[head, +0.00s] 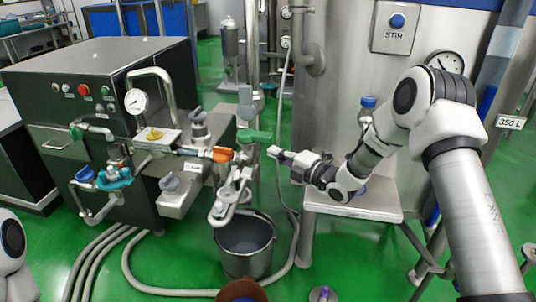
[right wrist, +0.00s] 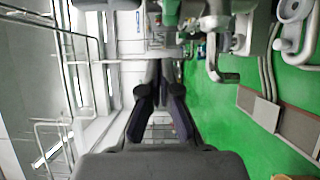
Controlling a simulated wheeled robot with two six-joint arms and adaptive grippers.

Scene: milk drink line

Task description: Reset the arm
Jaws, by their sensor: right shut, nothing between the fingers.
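My right arm comes in from the right in the head view and reaches out to the left in front of the steel tank. My right gripper (head: 277,153) is at its end, shut and empty, close to the right of the green valve handle (head: 254,136). In the right wrist view the two dark fingers of my right gripper (right wrist: 160,95) point away from the camera, with nothing between them. Of my left arm only a white and black joint shows at the left edge of the head view; the left gripper is out of view.
A large steel tank (head: 335,90) with a STIR button (head: 397,21) stands behind my right arm. A dark machine (head: 95,85) with pipes and an orange handle (head: 222,154) is at left. A grey bucket (head: 245,262) and hoses lie below.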

